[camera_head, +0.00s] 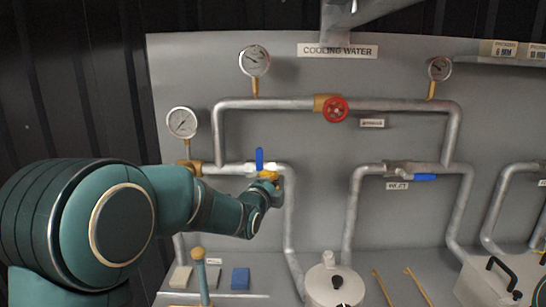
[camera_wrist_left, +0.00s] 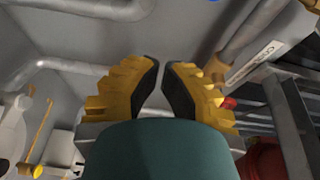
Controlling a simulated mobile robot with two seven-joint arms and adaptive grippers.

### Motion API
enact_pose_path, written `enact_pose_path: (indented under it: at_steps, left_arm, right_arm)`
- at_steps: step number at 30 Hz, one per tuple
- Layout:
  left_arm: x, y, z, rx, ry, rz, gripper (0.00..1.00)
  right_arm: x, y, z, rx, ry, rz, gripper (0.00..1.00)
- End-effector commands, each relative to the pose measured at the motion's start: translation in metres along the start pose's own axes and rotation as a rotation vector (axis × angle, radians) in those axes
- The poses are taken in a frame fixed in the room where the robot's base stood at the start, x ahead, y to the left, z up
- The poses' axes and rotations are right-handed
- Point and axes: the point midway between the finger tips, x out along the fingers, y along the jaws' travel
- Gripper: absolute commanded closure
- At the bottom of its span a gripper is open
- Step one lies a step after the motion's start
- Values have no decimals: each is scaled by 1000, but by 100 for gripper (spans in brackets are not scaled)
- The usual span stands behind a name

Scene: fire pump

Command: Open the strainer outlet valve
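A valve with a blue lever handle (camera_head: 259,158) sits on the left pipe loop, its lever upright. A second blue-handled valve (camera_head: 425,177) sits on the middle pipe with its lever level, above a small label (camera_head: 397,186) too blurred to read surely. I cannot tell which is the strainer outlet valve. My left gripper (camera_head: 271,177) is just below and right of the upright lever; contact is unclear. In the left wrist view my left gripper (camera_wrist_left: 162,68) shows yellow fingers with dark pads, a narrow gap between the tips and nothing between them. My right gripper is not in view.
A red wheel valve (camera_head: 335,108) is on the upper pipe. Pressure gauges (camera_head: 254,60) stand on the pipes. A white lidded pot (camera_head: 334,288), blue block (camera_head: 240,278) and yellow rods (camera_head: 417,286) are below. The panel (camera_head: 325,205) between the pipes is clear.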

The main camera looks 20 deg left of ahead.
Motion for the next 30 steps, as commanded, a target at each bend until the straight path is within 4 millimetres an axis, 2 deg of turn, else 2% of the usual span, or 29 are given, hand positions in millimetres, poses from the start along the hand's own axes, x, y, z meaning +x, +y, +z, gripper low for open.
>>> enact_pose_path:
  at_steps: [1, 4, 17, 23, 30]
  left_arm:
    - [0, -8, 0, 15, 0, -13, 100]
    - [0, -15, 1, 32, 0, -28, 100]
    - [3, -16, 1, 37, -1, -29, 100]
    - [24, -16, 2, 39, -2, -29, 100]
    - [67, -18, 2, 38, -2, -28, 100]
  right_arm:
    - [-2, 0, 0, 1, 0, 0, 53]
    - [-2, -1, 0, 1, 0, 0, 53]
    - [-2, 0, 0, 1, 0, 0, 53]
    - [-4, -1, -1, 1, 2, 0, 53]
    - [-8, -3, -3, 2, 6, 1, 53]
